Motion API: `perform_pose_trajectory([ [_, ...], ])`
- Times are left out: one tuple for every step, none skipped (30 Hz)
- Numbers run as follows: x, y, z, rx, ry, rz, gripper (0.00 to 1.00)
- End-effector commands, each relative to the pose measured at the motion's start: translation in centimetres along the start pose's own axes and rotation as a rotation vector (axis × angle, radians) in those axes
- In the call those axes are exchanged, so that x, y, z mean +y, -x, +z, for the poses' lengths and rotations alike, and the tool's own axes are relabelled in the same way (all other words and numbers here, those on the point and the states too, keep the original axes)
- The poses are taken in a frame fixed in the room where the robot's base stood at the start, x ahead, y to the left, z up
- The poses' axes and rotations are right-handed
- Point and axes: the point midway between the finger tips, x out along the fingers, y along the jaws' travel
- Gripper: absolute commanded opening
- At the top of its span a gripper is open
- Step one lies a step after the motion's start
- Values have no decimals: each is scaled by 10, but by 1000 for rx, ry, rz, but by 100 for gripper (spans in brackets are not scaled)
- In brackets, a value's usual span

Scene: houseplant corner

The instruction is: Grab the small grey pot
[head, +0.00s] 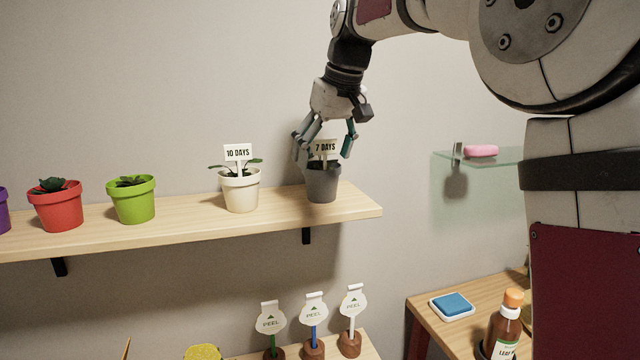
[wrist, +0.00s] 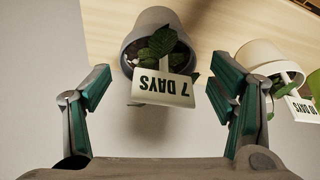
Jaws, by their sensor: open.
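The small grey pot (head: 321,187) stands upright near the right end of the wooden shelf, with a plant and a "7 DAYS" sign (head: 326,147) in it. My gripper (head: 325,148) is open above the pot, its fingers on either side of the sign. In the wrist view the grey pot (wrist: 152,24) lies beyond the fingertips, between their lines, with its sign (wrist: 162,88) upside down and nearer the camera. My open gripper (wrist: 163,88) shows a finger at each side, holding nothing. In the head view the fingers partly cover the sign and plant.
A cream pot (head: 240,190) with a "10 DAYS" sign stands left of the grey pot; it also shows at right in the wrist view (wrist: 262,57). Green (head: 132,203) and red (head: 57,208) pots stand farther left on the shelf (head: 185,220). A glass shelf (head: 500,158) is at right.

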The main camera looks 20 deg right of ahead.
Motion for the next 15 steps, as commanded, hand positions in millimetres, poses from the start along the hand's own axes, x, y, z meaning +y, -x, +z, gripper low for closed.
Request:
perform_pose_trajectory([
  [0, -7, 0, -2, 0, -1, 77],
  [0, -11, 0, -2, 0, -1, 77],
  [0, -16, 0, -1, 0, -1, 77],
  [0, -18, 0, -1, 0, -1, 77],
  [0, -20, 0, -1, 0, 0, 77],
  [0, -22, 0, 0, 0, 0, 77],
  [0, -23, 0, 1, 0, 0, 77],
  [0, -25, 0, 1, 0, 0, 77],
  [0, -28, 0, 0, 0, 0, 77],
  [0, -30, 0, -1, 0, -1, 77],
  [1, -34, 1, -2, 0, -1, 77],
  [2, -39, 1, -2, 0, -1, 77],
  [2, -44, 1, -4, 0, -1, 77],
  [3, -48, 1, -3, 0, -1, 77],
  [3, -54, 1, -3, 0, -1, 77],
])
